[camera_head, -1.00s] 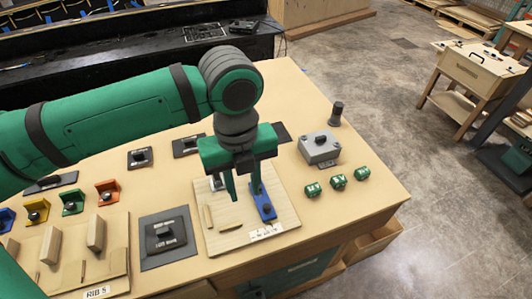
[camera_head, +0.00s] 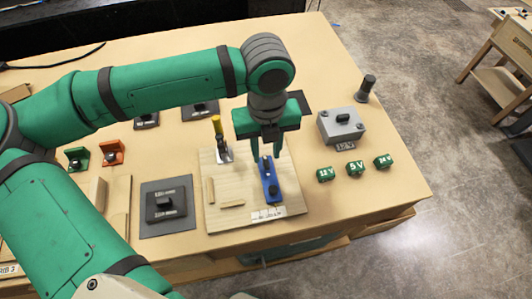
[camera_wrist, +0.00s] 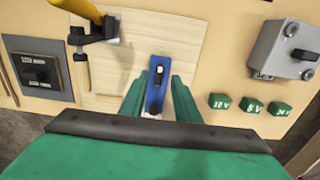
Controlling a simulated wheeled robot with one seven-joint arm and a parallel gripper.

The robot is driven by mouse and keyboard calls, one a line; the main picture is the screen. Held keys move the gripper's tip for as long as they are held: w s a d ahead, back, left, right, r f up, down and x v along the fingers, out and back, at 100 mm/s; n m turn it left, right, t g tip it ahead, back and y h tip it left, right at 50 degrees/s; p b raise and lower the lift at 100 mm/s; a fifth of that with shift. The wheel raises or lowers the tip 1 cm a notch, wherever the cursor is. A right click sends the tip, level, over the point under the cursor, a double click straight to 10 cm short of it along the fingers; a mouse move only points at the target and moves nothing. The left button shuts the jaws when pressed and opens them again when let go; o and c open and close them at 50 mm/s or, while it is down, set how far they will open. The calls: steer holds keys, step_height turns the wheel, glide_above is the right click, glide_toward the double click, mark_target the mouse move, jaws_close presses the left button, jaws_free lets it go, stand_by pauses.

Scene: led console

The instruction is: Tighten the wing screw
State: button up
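A blue bracket (camera_head: 273,188) lies on a light wooden board (camera_head: 230,218). It has a dark knob at its near end and a small dark upright piece at its far end, which may be the wing screw; I cannot tell for sure. My gripper (camera_head: 266,155) points down over the bracket's far end, with its fingers apart and one on each side. In the wrist view the blue bracket (camera_wrist: 155,88) shows between the two green fingers, with a dark piece (camera_wrist: 158,76) near its far end. Contact with the fingers cannot be made out.
A yellow-handled clamp (camera_head: 219,140) stands at the board's far left, close to my gripper. A grey switch box (camera_head: 340,127) and green voltage blocks (camera_head: 355,168) lie to the right. A dark switch plate (camera_head: 166,206) is to the left. Small wooden strips lie on the board.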

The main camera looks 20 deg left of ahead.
mark_target(266, 163)
steer(key=shift+s+f, duration=0.1)
steer(key=shift+f, duration=1.15)
jaws_close()
